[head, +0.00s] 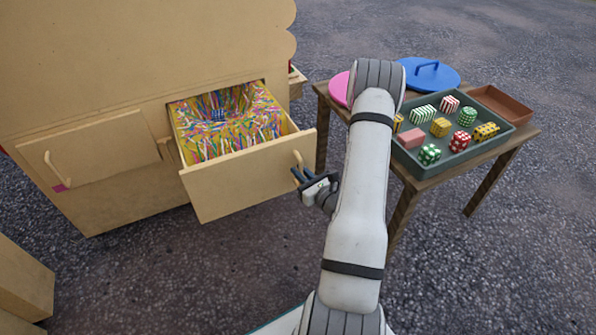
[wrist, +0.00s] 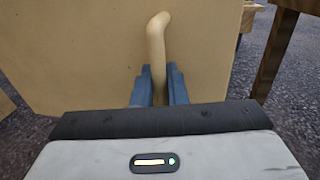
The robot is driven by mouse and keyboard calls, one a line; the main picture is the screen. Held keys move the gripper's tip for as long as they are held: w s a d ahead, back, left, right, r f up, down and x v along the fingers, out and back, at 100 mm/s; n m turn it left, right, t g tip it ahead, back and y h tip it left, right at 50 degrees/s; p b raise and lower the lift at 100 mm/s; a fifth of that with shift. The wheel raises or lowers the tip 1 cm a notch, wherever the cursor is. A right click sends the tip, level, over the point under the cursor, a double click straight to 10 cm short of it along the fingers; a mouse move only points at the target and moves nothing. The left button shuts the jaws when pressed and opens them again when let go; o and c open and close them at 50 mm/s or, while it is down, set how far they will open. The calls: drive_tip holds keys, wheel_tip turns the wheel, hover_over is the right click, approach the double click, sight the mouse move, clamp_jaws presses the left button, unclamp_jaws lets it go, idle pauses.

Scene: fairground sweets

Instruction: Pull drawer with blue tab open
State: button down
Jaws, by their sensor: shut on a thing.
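A wooden drawer (head: 245,186) stands pulled out of the tan cabinet in the head view, its inside showing. My gripper (head: 302,174) is at the right end of its front, shut on the drawer's curved handle (head: 296,157). In the wrist view the handle (wrist: 157,38) rises between my blue fingers (wrist: 158,82), against the plain drawer front (wrist: 85,55). I see no blue tab on this front; my gripper may hide part of it. Colourful paper shreds (head: 215,140) fill the drawer, with a small blue patterned thing (head: 219,115) in a hollow.
A shut drawer (head: 100,150) with a pink-purple tab (head: 61,187) is at left. A wooden table (head: 530,132) at right bears a green tray (head: 460,160) of patterned sweets, a brown tray (head: 505,105), a blue lid (head: 435,78) and a pink disc (head: 339,88). Asphalt in front is clear.

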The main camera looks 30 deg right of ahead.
idle(0.3)
drive_tip(key=c, duration=1.6)
unclamp_jaws()
drive_tip(key=shift+o, duration=0.2)
drive_tip(key=s, duration=0.2)
drive_tip(key=s+p, duration=0.1)
drive_tip(key=s, duration=0.1)
drive_tip(key=s+d, duration=0.1)
drive_tip(key=s, duration=0.1)
drive_tip(key=shift+s+p, duration=0.2)
drive_tip(key=shift+p, duration=0.2)
drive_tip(key=shift+s, duration=0.7)
